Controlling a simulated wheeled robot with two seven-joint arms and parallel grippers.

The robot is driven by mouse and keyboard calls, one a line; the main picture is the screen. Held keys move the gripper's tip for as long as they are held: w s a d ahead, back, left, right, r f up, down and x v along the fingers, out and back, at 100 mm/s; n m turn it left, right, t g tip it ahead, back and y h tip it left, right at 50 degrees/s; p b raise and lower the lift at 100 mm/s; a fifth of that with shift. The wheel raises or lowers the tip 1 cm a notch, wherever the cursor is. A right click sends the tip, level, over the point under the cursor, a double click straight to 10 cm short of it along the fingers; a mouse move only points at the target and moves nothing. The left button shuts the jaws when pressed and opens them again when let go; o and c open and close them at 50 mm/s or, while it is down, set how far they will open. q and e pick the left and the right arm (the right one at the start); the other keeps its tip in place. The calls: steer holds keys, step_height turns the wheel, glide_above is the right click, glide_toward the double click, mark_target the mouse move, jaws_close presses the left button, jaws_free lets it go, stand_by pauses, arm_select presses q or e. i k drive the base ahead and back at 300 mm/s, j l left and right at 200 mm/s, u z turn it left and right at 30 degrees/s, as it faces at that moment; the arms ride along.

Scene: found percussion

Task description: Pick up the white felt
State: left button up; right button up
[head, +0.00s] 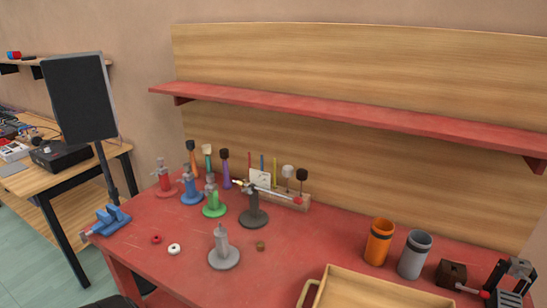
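The white felt (174,249) looks like a small white ring with a dark centre. It lies flat on the red table top (200,286), left of the grey stand with a round base (222,250). A similar red ring (156,239) lies just behind and left of it, apart from it. Nothing covers the white ring. I cannot make out either of my grippers in the head view.
Stands in several colours, such as the green one (213,204), and a mallet rack (292,199) stand behind. A blue vise (110,219) is left. A wooden tray (345,287), orange cup (379,242) and grey cup (414,254) are right. A red shelf (340,112) overhangs the back.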

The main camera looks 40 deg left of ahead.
mark_target(174, 248)
steer(key=u, duration=2.2)
